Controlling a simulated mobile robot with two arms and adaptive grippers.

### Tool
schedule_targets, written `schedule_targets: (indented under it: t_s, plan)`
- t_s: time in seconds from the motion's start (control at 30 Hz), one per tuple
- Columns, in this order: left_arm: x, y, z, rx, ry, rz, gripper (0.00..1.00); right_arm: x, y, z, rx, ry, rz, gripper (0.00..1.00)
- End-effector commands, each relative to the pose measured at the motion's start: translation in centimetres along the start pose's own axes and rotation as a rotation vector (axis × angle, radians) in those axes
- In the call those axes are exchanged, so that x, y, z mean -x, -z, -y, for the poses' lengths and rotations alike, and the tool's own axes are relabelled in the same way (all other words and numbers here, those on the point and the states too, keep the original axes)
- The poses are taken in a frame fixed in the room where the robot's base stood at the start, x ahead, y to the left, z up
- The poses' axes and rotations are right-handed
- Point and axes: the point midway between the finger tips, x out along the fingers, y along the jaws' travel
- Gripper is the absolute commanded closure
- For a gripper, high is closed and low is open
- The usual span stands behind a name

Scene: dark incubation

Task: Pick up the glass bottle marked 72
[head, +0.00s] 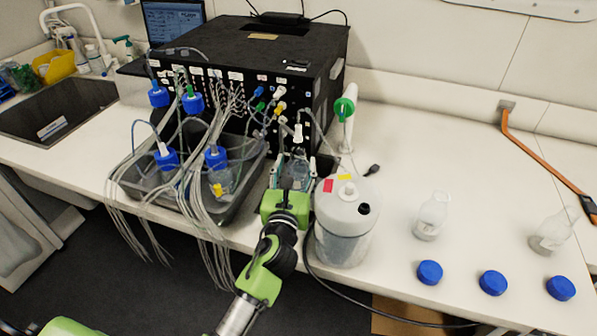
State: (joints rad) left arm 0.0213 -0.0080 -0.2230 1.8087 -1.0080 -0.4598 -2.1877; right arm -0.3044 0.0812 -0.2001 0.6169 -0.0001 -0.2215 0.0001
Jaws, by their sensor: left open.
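My left gripper (293,174) reaches up from the bottom of the head view to the front of the black machine. Its fingers are open, one on each side of a clear glass bottle (299,168); I cannot tell whether they touch it. A white fitting with tubing stands above this bottle. Two more clear glass bottles without caps stand on the bench at the right: one upright (431,217) and one near the right edge (553,232). Their labels are too small to read, so I cannot tell which is marked 72. My right gripper is not in view.
A large grey-white container (345,242) stands close right of my gripper. A dark tray (250,178) with blue-capped bottles and hanging tubes is at its left. The black machine (245,60) stands behind. Blue caps (429,272) lie at the front right; the bench behind is mostly clear.

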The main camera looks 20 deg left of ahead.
Motion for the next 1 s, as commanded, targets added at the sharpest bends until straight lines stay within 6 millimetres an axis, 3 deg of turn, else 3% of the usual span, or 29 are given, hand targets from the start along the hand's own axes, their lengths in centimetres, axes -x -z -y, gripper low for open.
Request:
schedule_targets:
  t_s: [0.4,0.7,0.9,1.0]
  plan:
    - [-4.9,0.4,0.1,0.000,-0.001,0.000,0.53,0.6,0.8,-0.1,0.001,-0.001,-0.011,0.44]
    - [-5.3,0.5,0.1,-0.001,0.000,-0.001,0.53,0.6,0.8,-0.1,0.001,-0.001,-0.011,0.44]
    - [-5.3,0.5,0.1,0.000,0.000,-0.001,1.00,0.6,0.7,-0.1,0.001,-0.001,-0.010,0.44]
    - [-5.3,0.5,0.1,0.000,0.000,-0.001,1.00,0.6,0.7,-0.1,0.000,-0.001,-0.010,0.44]
